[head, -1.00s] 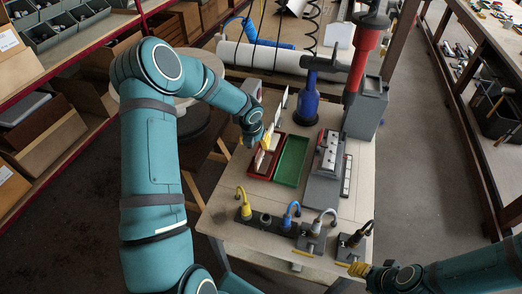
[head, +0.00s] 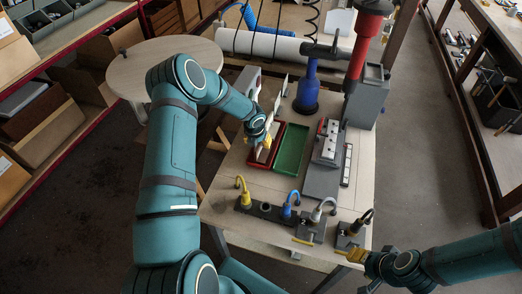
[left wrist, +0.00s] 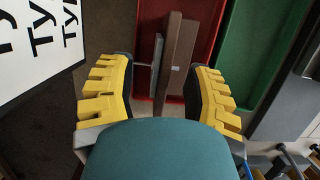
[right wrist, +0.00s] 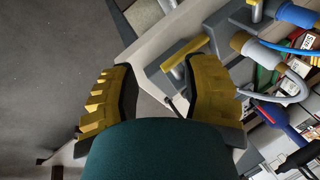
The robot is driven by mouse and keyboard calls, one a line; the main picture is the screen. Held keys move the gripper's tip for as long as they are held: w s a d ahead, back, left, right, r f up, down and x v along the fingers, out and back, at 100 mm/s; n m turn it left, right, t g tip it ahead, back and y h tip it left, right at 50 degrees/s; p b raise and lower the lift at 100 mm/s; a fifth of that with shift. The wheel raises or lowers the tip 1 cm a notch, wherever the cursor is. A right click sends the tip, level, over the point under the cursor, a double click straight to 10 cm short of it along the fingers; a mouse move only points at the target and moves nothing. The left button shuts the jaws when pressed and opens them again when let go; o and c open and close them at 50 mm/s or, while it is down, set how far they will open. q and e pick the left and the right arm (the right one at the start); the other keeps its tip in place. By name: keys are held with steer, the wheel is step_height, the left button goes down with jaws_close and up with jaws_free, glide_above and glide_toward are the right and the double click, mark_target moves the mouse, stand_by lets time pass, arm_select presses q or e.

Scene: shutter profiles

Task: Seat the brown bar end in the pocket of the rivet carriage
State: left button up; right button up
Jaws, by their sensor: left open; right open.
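In the left wrist view a brown bar (left wrist: 180,55) runs lengthwise between the spread fingers of my left gripper (left wrist: 165,80), beside a thin grey piece (left wrist: 157,60). The red tray (left wrist: 208,45) lies behind them. In the head view my left gripper (head: 263,146) is open over the red tray (head: 254,160), partly hiding what is there. I see no contact between fingers and bar. A grey fixture with a light slotted block (head: 328,145) stands right of the trays; I cannot tell whether it is the rivet carriage, nor make out its pocket. My right gripper (head: 353,257) is open and empty at the table's front right.
A green tray (head: 290,150) adjoins the red one. Hooked yellow, blue, grey and black connectors (head: 265,211) line the front of the table. A blue tool (head: 308,90) and a red column (head: 364,50) stand at the back. A round table (head: 150,62) is at left.

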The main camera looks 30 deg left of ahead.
mark_target(263, 149)
arm_select(q)
steer(key=x, duration=0.3)
steer(key=shift+w+f, duration=0.15)
steer(key=shift+f, duration=0.05)
jaws_close()
